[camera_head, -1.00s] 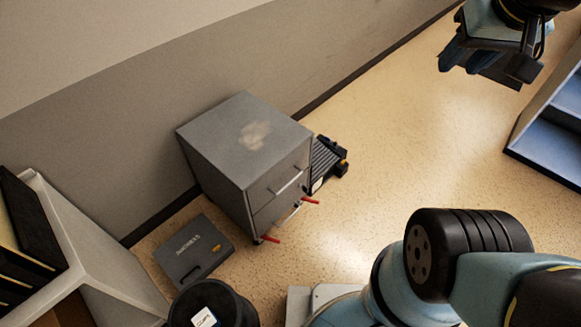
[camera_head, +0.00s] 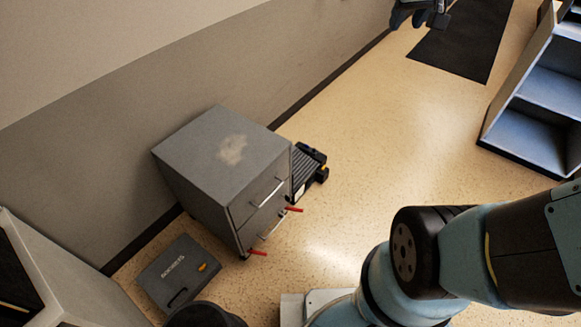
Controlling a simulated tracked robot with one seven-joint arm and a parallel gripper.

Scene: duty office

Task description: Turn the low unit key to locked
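The low unit (camera_head: 215,165) is a grey two-drawer cabinet with a worn patch on top, standing near the wall left of centre. Its drawer front faces right, with a metal handle on each drawer. Two red pieces (camera_head: 294,209) stick out at the lower drawer's sides; I cannot tell what they are. The key and its lock are too small to make out.
A grey case (camera_head: 173,274) lies on the floor left of the unit. A black slatted item (camera_head: 308,172) stands behind it. A dark bin (camera_head: 205,315) is at the bottom edge. A blue-grey shelf (camera_head: 545,95) and dark mat (camera_head: 462,40) are at right. The middle floor is clear.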

